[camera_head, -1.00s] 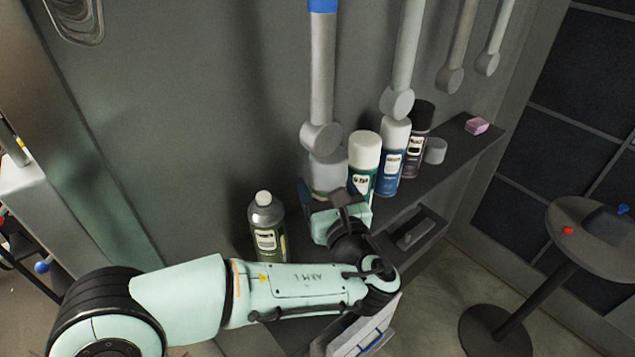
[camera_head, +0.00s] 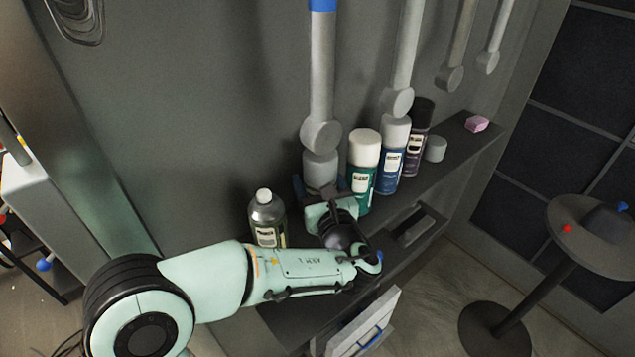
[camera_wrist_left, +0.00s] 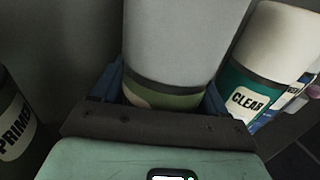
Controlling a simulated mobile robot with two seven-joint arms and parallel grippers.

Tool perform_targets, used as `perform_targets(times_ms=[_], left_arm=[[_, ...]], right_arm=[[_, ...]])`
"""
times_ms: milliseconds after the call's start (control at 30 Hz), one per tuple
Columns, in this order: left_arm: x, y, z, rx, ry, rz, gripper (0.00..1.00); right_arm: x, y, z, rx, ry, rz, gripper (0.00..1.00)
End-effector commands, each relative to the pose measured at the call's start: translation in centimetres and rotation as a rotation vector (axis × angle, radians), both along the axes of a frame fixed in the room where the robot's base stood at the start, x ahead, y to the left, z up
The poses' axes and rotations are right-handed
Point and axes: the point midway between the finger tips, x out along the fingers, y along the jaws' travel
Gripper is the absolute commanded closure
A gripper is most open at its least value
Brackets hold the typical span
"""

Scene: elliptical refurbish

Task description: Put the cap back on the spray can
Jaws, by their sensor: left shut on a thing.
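My left gripper (camera_head: 321,192) is shut on a wide grey-topped cylinder (camera_head: 320,168) at the shelf. In the left wrist view the blue fingers (camera_wrist_left: 160,98) sit on both sides of this cylinder (camera_wrist_left: 178,40), over a green and beige band below its dark rim. Its base is hidden, so I cannot tell whether it touches the shelf. A short grey cylinder (camera_head: 435,149), like a loose cap, lies at the right by the black-topped can. The PRIMER can (camera_head: 267,217), with a small white top, stands left of the gripper. My right gripper is out of view.
A green CLEAR can (camera_head: 362,180), a blue can (camera_head: 391,160) and a black-topped can (camera_head: 418,132) stand close to the right of the gripper. A pink block (camera_head: 476,124) lies at the shelf's far end. Grey rods (camera_head: 322,70) hang above. A round table (camera_head: 600,245) stands at right.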

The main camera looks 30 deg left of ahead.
Motion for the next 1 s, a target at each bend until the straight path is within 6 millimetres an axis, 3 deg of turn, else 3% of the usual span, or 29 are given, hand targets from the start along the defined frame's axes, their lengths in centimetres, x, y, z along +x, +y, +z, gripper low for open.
perform_targets(times_ms=[333, 367, 433, 800, 1000], left_arm=[[0.0, 0.0, -0.3, 0.000, -0.001, 0.001, 0.81], [0.0, 0.0, -0.4, 0.000, 0.000, 0.001, 0.23], [0.0, 0.0, -0.3, -0.001, -0.001, 0.001, 0.01], [0.0, 0.0, 0.3, -0.001, -0.002, 0.000, 0.01], [-2.3, -2.4, 0.0, -0.002, -0.001, -0.005, 0.01]], right_arm=[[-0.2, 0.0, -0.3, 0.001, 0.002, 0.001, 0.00], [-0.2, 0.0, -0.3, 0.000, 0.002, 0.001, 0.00], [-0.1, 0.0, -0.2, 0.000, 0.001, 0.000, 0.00], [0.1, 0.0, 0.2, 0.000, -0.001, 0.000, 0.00], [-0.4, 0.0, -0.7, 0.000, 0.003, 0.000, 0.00]])
